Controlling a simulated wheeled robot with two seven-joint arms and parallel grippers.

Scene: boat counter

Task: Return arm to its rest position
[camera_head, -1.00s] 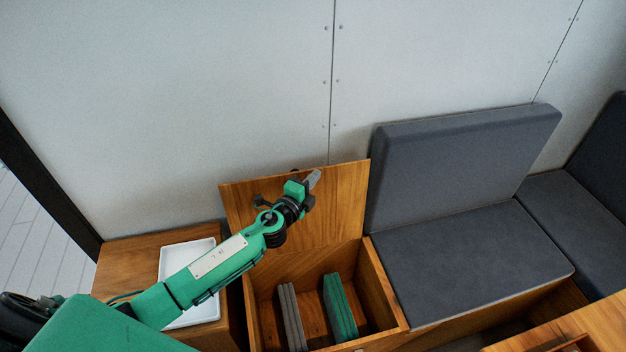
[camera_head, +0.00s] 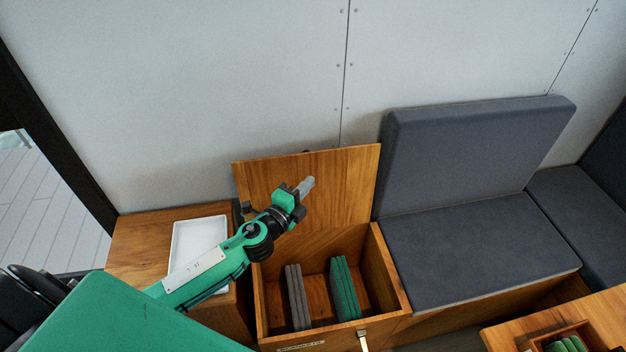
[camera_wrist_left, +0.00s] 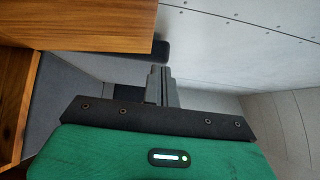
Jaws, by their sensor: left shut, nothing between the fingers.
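My left arm reaches in from the lower left in the head view. Its gripper (camera_head: 307,185) is shut and empty, in front of the raised wooden lid (camera_head: 345,185) of the open storage box (camera_head: 388,290). In the left wrist view the fingers (camera_wrist_left: 161,85) are together with nothing between them. A wooden edge shows at the left of that view, beside the fingers. My right gripper is not in view.
Grey slabs (camera_head: 297,297) and green slabs (camera_head: 345,290) stand in the box. A white tray (camera_head: 199,240) lies on the wooden counter (camera_head: 135,250) at left. A grey cushioned seat (camera_head: 475,255) adjoins the box. A table (camera_head: 595,315) stands at lower right.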

